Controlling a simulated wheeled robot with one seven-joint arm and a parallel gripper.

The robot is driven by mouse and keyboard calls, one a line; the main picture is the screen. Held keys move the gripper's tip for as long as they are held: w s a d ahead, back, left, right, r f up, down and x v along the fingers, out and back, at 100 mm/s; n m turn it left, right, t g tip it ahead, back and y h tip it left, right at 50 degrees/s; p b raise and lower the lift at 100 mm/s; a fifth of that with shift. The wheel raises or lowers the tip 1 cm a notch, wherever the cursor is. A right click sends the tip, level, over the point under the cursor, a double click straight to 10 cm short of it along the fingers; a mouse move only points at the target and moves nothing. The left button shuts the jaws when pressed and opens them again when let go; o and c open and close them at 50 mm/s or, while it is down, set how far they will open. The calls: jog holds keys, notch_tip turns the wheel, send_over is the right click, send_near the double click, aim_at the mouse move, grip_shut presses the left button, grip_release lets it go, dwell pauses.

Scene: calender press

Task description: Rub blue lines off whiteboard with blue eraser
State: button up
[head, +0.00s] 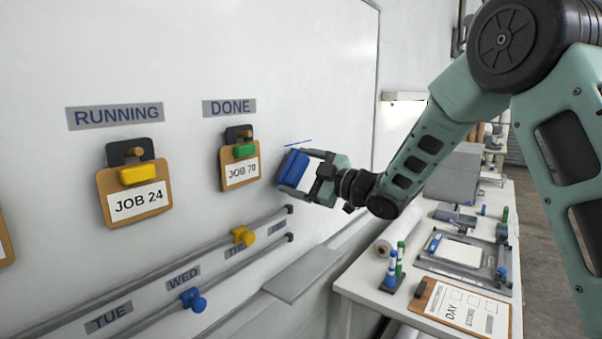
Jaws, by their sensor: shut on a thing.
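The whiteboard (290,60) fills the left and middle of the head view. A short blue line (298,142) shows on it, just above my gripper and right of the DONE clipboard. My gripper (303,172) is shut on the blue eraser (292,168) and holds it at the board's right part. The eraser looks close to or against the board; I cannot tell if it touches. Any marks behind the eraser and gripper are hidden.
Clipboards for JOB 24 (136,203) and JOB 70 (241,172) hang on the board. Below run rails (140,262) with a yellow knob (243,236) and a blue knob (193,299). A grey ledge (303,274) juts out low. A cluttered bench (365,285) stands at right.

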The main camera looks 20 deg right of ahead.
jog(key=shift+x, duration=0.85)
jog(key=shift+d, duration=0.1)
